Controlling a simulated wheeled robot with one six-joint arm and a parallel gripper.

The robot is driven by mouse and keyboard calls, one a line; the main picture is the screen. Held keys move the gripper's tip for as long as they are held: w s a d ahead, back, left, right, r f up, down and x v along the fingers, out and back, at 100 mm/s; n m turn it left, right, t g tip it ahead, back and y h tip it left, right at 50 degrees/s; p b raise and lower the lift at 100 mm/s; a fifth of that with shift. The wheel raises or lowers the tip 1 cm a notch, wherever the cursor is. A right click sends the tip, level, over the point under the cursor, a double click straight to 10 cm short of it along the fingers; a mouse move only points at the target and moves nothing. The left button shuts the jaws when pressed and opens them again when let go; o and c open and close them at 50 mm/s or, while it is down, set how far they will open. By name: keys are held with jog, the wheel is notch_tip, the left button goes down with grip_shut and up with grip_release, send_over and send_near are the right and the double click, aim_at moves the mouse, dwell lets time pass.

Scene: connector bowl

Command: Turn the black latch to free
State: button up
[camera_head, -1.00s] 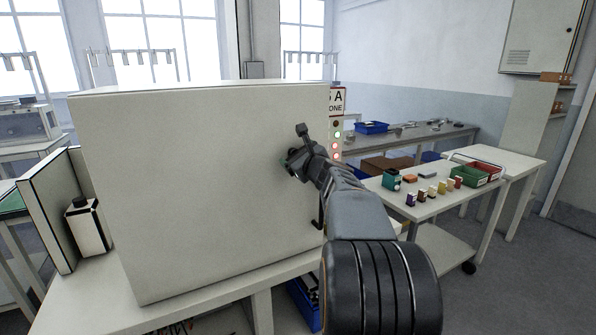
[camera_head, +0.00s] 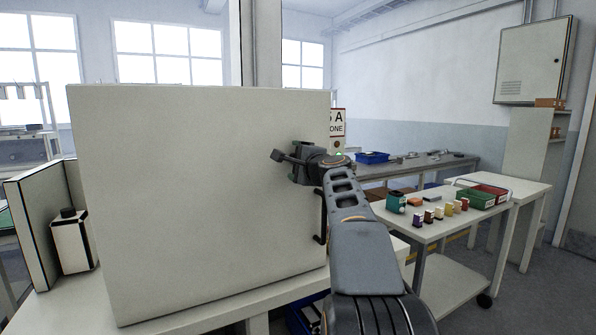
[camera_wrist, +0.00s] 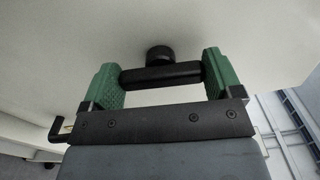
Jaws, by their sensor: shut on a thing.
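The black latch (camera_wrist: 160,76) shows in the wrist view as a short dark bar on a round black hub at the pale door face. My gripper (camera_wrist: 163,73) has its green finger pads at the two ends of the bar, and it is shut on the latch. In the head view my gripper (camera_head: 300,160) is at the upper right of the large white cabinet front (camera_head: 200,210). There the wrist and fingers hide most of the latch, so its angle is hard to tell.
A black handle (camera_head: 320,217) is on the cabinet front below my gripper; it also shows in the wrist view (camera_wrist: 59,129). A side table (camera_head: 440,222) with small coloured items and bins stands at right. A white bottle (camera_head: 75,243) stands at left.

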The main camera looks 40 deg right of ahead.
jog(key=shift+f+n+b, duration=0.1)
jog(key=shift+n+b, duration=0.5)
jog(key=shift+n, duration=0.2)
jog(key=o, duration=0.7)
jog(key=shift+o, duration=0.2)
jog(key=s+a+b, duration=0.2)
jog(key=s, duration=1.1)
jog(key=shift+s, duration=0.35)
jog(key=shift+n, duration=0.3)
